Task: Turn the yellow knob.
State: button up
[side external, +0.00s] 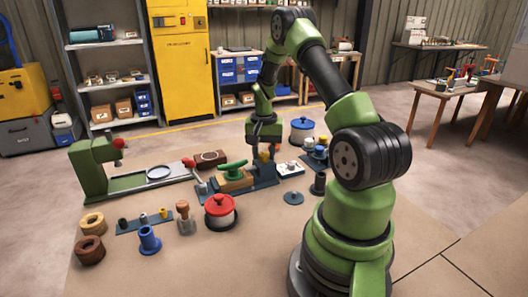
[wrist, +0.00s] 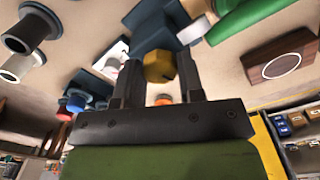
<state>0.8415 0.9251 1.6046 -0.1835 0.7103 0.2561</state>
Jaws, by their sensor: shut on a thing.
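The yellow knob (wrist: 159,66) sits between the two dark fingers of my gripper (wrist: 157,63) in the wrist view, and the fingers are shut on it. In the side external view my gripper (side external: 264,143) points down at the far side of the work area. The knob (side external: 264,156) shows there as a small yellow patch just below the fingers. Its base and how far it is turned are hard to make out.
Close by are a green handle on a wooden block (side external: 235,180), a brown box (side external: 211,158) and a blue-lidded pot (side external: 302,131). A red-lidded pot (side external: 220,212) and a green press (side external: 92,165) stand nearer and left. Bare surface lies at the front.

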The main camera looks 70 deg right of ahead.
aim_at(264, 154)
jog(key=m, duration=0.4)
jog(key=shift+m, duration=0.4)
jog(key=m, duration=0.3)
jog(key=shift+m, duration=0.3)
jog(key=m, duration=0.7)
jog(key=o, duration=0.9)
notch_tip(264, 154, up, 10)
